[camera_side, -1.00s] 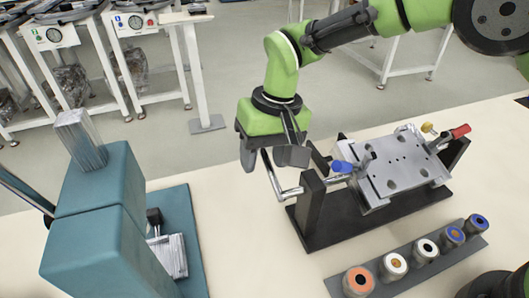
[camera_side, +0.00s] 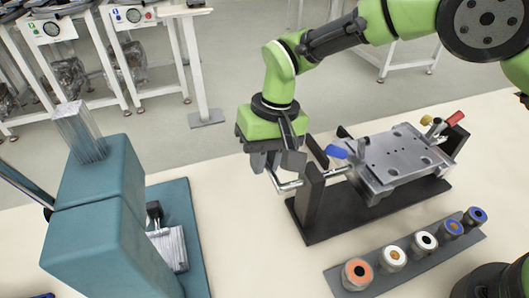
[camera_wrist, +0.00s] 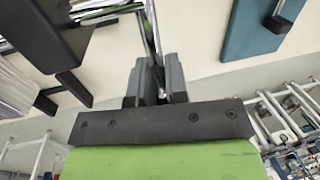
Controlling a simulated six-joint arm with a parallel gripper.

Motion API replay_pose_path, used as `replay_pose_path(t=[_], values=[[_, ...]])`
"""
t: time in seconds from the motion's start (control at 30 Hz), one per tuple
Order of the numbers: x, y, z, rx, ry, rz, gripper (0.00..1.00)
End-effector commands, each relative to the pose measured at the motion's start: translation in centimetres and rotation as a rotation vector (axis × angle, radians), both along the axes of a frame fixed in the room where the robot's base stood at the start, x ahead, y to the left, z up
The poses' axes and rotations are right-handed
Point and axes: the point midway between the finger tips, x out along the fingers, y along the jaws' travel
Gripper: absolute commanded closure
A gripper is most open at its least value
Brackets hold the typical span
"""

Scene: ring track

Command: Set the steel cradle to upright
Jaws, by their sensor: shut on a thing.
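The steel cradle (camera_side: 403,155) is a grey plate with holes, held between black uprights on a dark base. It looks tilted, its face turned up toward the side camera. A blue-tipped clamp handle (camera_side: 337,152) and a red one (camera_side: 455,118) stick out from it. A bent metal crank (camera_side: 290,186) leaves the left upright. My gripper (camera_side: 276,162) is at the crank's outer end, left of the cradle. In the wrist view its fingers (camera_wrist: 155,85) are shut around the crank's rod (camera_wrist: 153,35). The gripped end is mostly hidden in the side view.
A teal press (camera_side: 110,220) stands at the left on its teal base plate. A dark strip with several colour-topped cylinders (camera_side: 394,258) lies in front of the cradle. Pale bench is clear between the press and the cradle. White tables stand behind.

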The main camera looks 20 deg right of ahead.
Motion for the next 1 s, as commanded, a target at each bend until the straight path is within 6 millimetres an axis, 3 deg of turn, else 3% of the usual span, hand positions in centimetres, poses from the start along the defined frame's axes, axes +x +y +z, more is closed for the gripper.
replay_pose_path(t=[0.03,0.17,0.2,0.57,1.0], values=[[0.9,-0.1,0.1,0.003,-0.041,0.017,0.83],[0.8,-0.1,0.1,0.003,-0.039,0.015,0.54],[0.8,-0.1,0.1,0.003,-0.038,0.014,0.51],[0.7,-0.2,1.0,0.004,-0.032,0.01,0.51],[0.8,-1.7,8.7,0.004,-0.037,0.011,0.51]])
